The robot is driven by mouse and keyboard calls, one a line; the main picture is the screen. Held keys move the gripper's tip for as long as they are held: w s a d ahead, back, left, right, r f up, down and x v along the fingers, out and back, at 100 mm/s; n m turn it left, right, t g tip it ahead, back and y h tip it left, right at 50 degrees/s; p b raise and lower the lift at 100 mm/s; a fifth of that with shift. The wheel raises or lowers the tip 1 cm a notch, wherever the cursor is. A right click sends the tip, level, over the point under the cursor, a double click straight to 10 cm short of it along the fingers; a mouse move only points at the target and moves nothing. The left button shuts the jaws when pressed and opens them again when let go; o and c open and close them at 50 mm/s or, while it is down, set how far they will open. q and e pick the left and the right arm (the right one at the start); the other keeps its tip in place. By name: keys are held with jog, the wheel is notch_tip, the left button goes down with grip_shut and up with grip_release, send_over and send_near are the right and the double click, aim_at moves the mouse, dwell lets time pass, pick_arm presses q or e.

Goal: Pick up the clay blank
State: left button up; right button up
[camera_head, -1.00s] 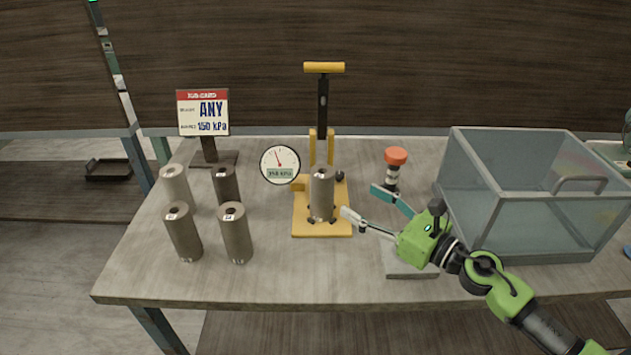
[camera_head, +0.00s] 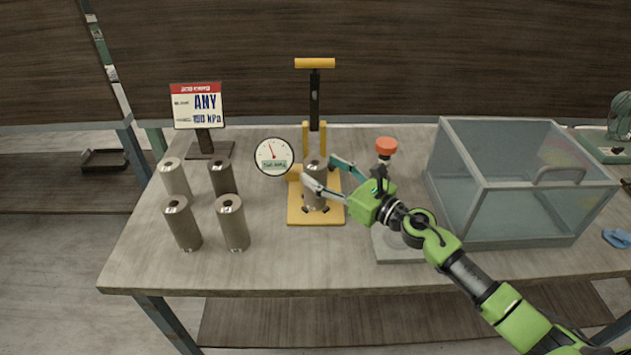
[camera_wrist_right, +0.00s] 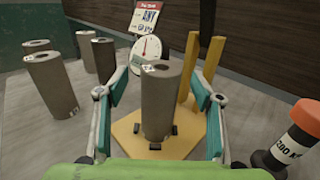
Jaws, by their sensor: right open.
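A grey-brown clay blank (camera_head: 315,190), a cylinder with a hole in its top, stands upright on the yellow press base (camera_head: 300,218). My right gripper (camera_head: 320,173) is open at the blank's right side in the head view, its fingers reaching toward it. In the right wrist view the blank (camera_wrist_right: 160,103) stands between the two open fingers, with gaps on both sides. Several similar cylinders (camera_head: 234,225) stand at the table's left. My left gripper is not in view.
The press has a yellow handle (camera_head: 315,63) and a round gauge (camera_head: 273,157) on its left. A job card (camera_head: 197,105) stands behind the cylinders. An orange-capped piece (camera_head: 386,146) and a clear box (camera_head: 530,212) are at the right. The table front is clear.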

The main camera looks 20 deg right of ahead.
aim_at(307, 159)
jog(key=x, duration=0.3)
jog(key=shift+w+r, duration=0.1)
jog(key=shift+w, duration=0.2)
jog(key=c, duration=1.7)
jog(key=shift+r, duration=0.1)
grip_shut()
jog(key=shift+p, duration=0.3)
